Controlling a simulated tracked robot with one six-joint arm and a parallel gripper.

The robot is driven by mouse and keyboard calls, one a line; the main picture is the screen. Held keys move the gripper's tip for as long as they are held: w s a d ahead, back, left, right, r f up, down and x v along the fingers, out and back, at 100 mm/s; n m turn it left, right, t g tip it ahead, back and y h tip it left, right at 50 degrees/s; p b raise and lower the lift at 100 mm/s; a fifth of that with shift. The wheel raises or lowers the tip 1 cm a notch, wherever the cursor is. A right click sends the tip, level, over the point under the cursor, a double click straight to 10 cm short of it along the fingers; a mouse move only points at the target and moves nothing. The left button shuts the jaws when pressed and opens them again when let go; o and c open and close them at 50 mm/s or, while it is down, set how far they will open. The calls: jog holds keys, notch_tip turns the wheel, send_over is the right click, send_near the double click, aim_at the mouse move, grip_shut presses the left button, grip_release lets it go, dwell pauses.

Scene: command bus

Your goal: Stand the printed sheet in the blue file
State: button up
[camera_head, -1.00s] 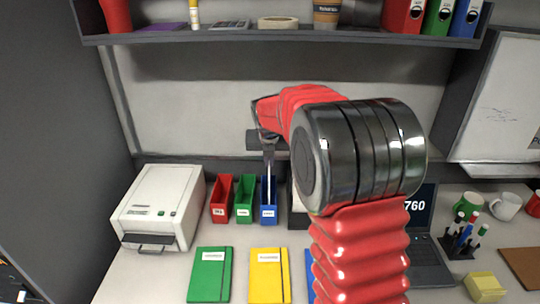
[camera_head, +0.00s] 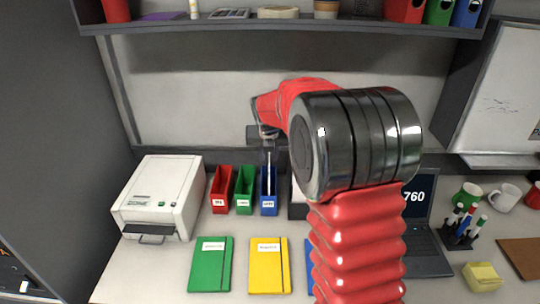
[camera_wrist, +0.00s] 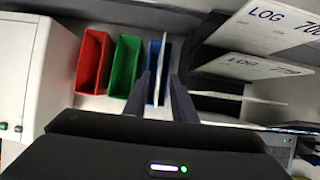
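The blue file (camera_head: 269,206) stands upright at the right end of a row with a red file and a green file. The printed sheet (camera_head: 269,178) is thin and white, seen nearly edge-on, upright with its lower part in the blue file. In the wrist view the sheet (camera_wrist: 161,60) runs along the opening of the blue file (camera_wrist: 151,98). My gripper (camera_head: 268,146) is above the blue file. In the wrist view its two dark fingers (camera_wrist: 166,88) are apart, one on each side of the sheet, with a gap showing. The sheet's print cannot be read.
The red file (camera_head: 221,190) and green file (camera_head: 244,190) stand close on the left, with a white printer (camera_head: 160,200) beyond. A dark tray stack with LOG sheets (camera_wrist: 265,27) is close on the right. Notebooks lie in front, and a shelf (camera_head: 280,27) hangs above.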

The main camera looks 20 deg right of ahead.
jog(key=shift+r, duration=0.1)
jog(key=v, duration=1.3)
jog(key=shift+s+r, duration=0.15)
jog(key=shift+s, duration=0.05)
jog(key=shift+a, duration=0.1)
dwell(0.8)
